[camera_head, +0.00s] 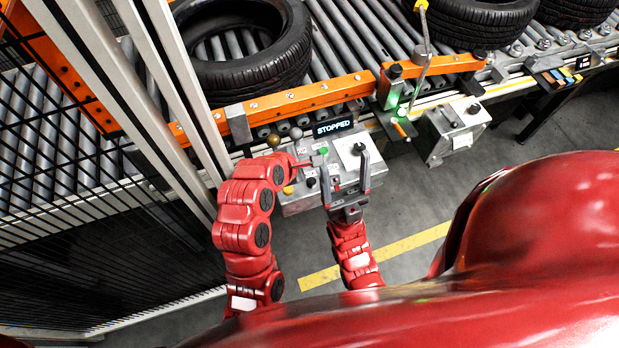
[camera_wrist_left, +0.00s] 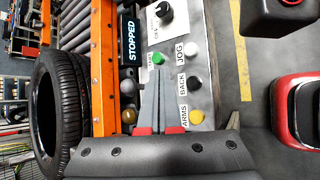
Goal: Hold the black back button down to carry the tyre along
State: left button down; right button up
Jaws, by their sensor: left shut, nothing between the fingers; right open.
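The black BACK button (camera_wrist_left: 195,83) sits on the grey control box (camera_wrist_left: 209,30) between the white JOG button (camera_wrist_left: 191,48) and the yellow ARMS button (camera_wrist_left: 196,117). It also shows in the head view (camera_head: 310,182). My left gripper (camera_wrist_left: 159,72) is shut and empty, its tips close to the green button (camera_wrist_left: 158,58), off to the side of the black one. Contact with the green button cannot be told. My right gripper (camera_head: 343,157) is open and empty over the right part of the box. The tyre (camera_head: 240,76) lies flat on the rollers; it also shows in the wrist view (camera_wrist_left: 66,95).
The display (camera_head: 333,128) reads STOPPED. Orange rails (camera_head: 300,100) edge the conveyor. A second grey box (camera_head: 452,130) stands to the right. A mesh fence (camera_head: 60,160) is at left.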

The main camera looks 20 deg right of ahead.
pick_arm(q)
notch_tip(320, 180, down, 8)
jog(key=b, duration=0.5)
jog(key=shift+w, duration=0.1)
jog(key=shift+f, duration=0.4)
dwell(1.6)
jog(key=shift+f, duration=0.4)
